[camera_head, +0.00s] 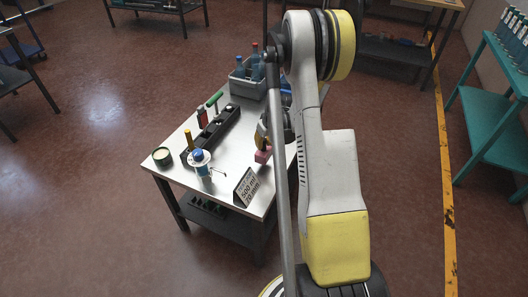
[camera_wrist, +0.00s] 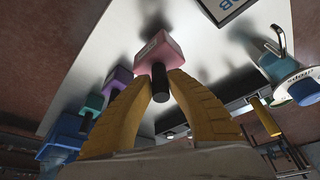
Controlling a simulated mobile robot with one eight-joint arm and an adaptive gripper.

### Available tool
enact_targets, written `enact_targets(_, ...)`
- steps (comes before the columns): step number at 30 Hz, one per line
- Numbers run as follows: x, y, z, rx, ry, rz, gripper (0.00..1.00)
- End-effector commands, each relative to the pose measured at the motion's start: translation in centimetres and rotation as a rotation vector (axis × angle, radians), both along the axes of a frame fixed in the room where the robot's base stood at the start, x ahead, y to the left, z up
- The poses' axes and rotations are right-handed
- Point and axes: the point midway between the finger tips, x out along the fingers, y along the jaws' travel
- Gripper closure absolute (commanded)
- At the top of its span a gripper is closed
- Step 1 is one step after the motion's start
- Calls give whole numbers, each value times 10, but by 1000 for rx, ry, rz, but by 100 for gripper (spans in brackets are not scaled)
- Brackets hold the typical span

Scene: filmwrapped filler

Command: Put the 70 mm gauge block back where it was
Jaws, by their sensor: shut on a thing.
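A pink block with a black cylindrical grip is the block in hand; its pink part (camera_wrist: 161,51) and black grip (camera_wrist: 160,84) show in the wrist view. My gripper (camera_wrist: 154,80) has its two yellow fingers closed on the black grip. In the head view the pink block (camera_head: 262,155) shows over the right part of the steel table (camera_head: 225,180), partly hidden by my arm. I cannot tell whether it touches the table. No size marking on it is readable.
A long black rack (camera_head: 222,127) lies along the table. A white-and-blue dispenser (camera_head: 201,164), a lettered sign (camera_head: 246,187) and a round tin (camera_head: 162,156) stand near the front. A grey crate of bottles (camera_head: 243,86) is at the back.

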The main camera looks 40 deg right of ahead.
Motion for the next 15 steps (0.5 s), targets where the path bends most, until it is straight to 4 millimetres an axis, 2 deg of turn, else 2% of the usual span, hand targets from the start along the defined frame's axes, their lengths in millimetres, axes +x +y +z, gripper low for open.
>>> enact_targets(3, 0, 0, -23, -1, -1, 1, 100)
enact_targets(6, 0, 0, -35, -1, -2, 1, 100)
enact_targets(15, 0, 0, -35, 0, -2, 1, 100)
